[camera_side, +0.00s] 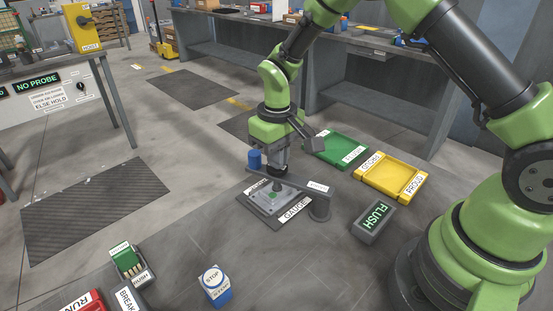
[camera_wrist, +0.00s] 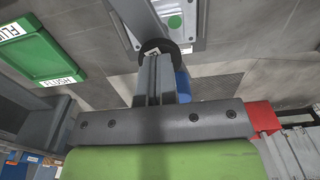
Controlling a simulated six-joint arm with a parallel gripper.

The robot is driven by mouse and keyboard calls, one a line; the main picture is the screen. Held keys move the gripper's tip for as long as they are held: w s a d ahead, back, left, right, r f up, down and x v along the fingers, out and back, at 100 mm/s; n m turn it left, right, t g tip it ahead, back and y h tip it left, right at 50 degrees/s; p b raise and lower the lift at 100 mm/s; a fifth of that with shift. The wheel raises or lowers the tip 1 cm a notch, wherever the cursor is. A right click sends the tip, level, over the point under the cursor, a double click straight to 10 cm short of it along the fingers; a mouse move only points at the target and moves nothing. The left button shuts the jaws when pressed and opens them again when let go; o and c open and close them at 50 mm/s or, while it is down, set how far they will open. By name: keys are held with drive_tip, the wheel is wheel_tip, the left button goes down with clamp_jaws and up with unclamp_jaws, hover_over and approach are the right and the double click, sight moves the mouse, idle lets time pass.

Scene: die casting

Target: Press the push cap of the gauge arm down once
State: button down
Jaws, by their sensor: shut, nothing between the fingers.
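The gauge (camera_side: 262,212) is a grey plate with a green dot on its top, and it also shows in the wrist view (camera_wrist: 196,36). The gauge arm (camera_side: 300,186) is a grey bar running from a round post (camera_side: 320,208) across the back of the plate. My gripper (camera_side: 279,172) points down at the bar's far end, its fingers shut and empty. In the wrist view its fingertips (camera_wrist: 156,60) lie over a dark round cap (camera_wrist: 147,44), which they partly cover. I cannot tell whether they touch it.
A blue cylinder (camera_side: 254,159) stands close beside my gripper. A green tray (camera_side: 337,149) and a yellow tray (camera_side: 390,177) lie behind. A grey box (camera_side: 374,218) reads FLUSH in green. A blue STOP/START button box (camera_side: 215,287) stands in front. A left panel reads NO PROBE (camera_side: 37,83).

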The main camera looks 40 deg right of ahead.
idle(0.3)
wheel_tip(320, 180, up, 8)
idle(0.8)
drive_tip(key=s+r+m+t, duration=0.1)
drive_tip(key=s+r+t, duration=0.1)
drive_tip(key=s+r, duration=0.45)
drive_tip(key=s+r+m+t+y, duration=0.2)
drive_tip(key=s+r+t, duration=0.3)
drive_tip(key=s, duration=0.9)
wheel_tip(320, 180, up, 3)
drive_tip(key=shift+d+f+m, duration=0.15)
drive_tip(key=shift+m, duration=0.35)
